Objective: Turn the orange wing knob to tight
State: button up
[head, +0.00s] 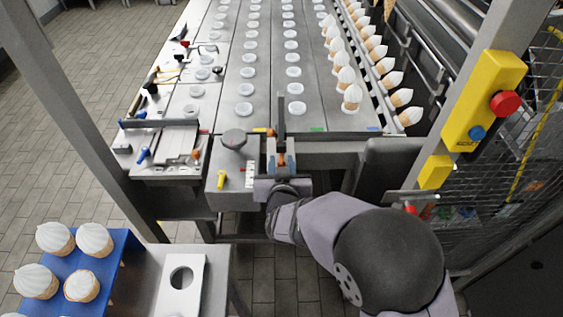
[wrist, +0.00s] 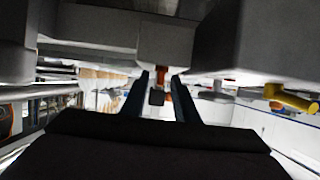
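The orange wing knob (head: 282,160) is at the front of the machine, at the near end of the lanes. It also shows in the wrist view (wrist: 160,77), below a grey block, with a dark square piece under it. My gripper (head: 282,168) is at the knob, pointing toward the machine. In the wrist view, my gripper's two dark fingers (wrist: 160,92) stand apart, one on each side of the knob, with narrow gaps visible. The fingers look open around it, not closed on it. The knob's wings and any tight mark cannot be made out.
A yellow knob (head: 220,180) and a round grey knob (head: 234,139) are on the housing left of my gripper. A post with a yellow control box (head: 484,100) and red button stands at right. A blue cone rack (head: 115,250) is at lower left.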

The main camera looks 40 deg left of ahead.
jog(key=b+v, duration=0.1)
jog(key=v, duration=0.6)
dwell(0.5)
jog(key=shift+s+d, duration=0.1)
jog(key=w+d+f+m+g+h, duration=0.1)
jog(key=w+d+h, duration=0.15)
jog(key=d, duration=0.55)
jog(key=w+d+f+m+g+h+p, duration=0.15)
jog(key=w+d, duration=0.25)
jog(key=d, duration=0.4)
jog(key=w+d+f+m+g+h, duration=0.1)
jog(key=w+d, duration=0.3)
jog(key=d, duration=0.3)
jog(key=s+d+m+g+h, duration=0.1)
jog(key=s+d, duration=0.3)
jog(key=d, duration=0.4)
jog(key=s+d+m+g+h, duration=0.2)
jog(key=s+d+g, duration=0.1)
jog(key=d, duration=0.6)
jog(key=s+d+m+g+h+p, duration=0.1)
jog(key=s+d+m+g, duration=0.1)
jog(key=s+d, duration=0.3)
jog(key=d+f, duration=0.1)
jog(key=d, duration=0.3)
jog(key=shift+s+d, duration=0.2)
jog(key=shift+s, duration=0.2)
jog(key=shift+o, duration=0.2)
jog(key=shift+w+a+h, duration=0.1)
jog(key=shift+h, duration=0.2)
